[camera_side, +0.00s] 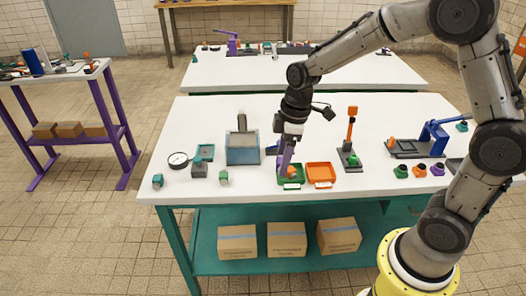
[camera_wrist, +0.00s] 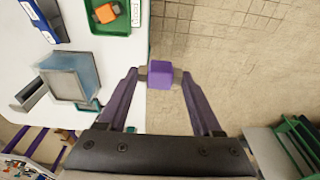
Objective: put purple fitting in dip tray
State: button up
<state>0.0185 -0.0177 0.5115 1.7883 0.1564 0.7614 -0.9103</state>
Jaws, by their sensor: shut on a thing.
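My gripper (camera_side: 284,172) is over the front of the white table, in front of the green tray in the side view. Its purple fingers (camera_wrist: 161,74) are shut on the purple fitting (camera_wrist: 160,74), a small purple block with a grey stub at its left. In the side view the fitting cannot be told apart from the purple fingers. The green tray (camera_side: 281,182) holds an orange fitting (camera_wrist: 106,13). A blue-grey open box (camera_side: 242,157) stands to the left. Which one is the dip tray I cannot tell.
A round gauge (camera_side: 178,160) and several small fittings lie at the table's left. A stand with an orange top (camera_side: 352,112) and a blue clamp (camera_side: 433,132) stand to the right. Floor shows beyond the table's front edge.

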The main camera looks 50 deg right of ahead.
jog(key=shift+s+r+m, duration=0.1)
jog(key=shift+s+m, duration=0.1)
jog(key=shift+m, duration=0.2)
jog(key=shift+w+d+r+m, duration=0.1)
jog(key=shift+w+r+m, duration=0.05)
jog(key=shift+r+m, duration=0.3)
jog(key=w+d+r+m+h, duration=0.1)
jog(key=w+d+r+m, duration=0.4)
jog(key=w+r+m, duration=0.15)
send_near(242, 139)
jog(key=shift+s+a+f+m+t, duration=0.1)
jog(key=shift+s+f+m+t, duration=0.1)
jog(key=shift+f, duration=0.15)
jog(key=shift+s+a+f+m+t, duration=0.1)
jog(key=shift+s+a+f+m, duration=0.1)
jog(key=shift+f, duration=0.1)
jog(key=shift+w+d+f, duration=0.1)
jog(key=shift+w+f, duration=0.4)
jog(key=shift+f, duration=0.15)
jog(key=shift+w+f, duration=0.1)
jog(key=shift+f, duration=1.45)
jog(key=shift+f, duration=0.1)
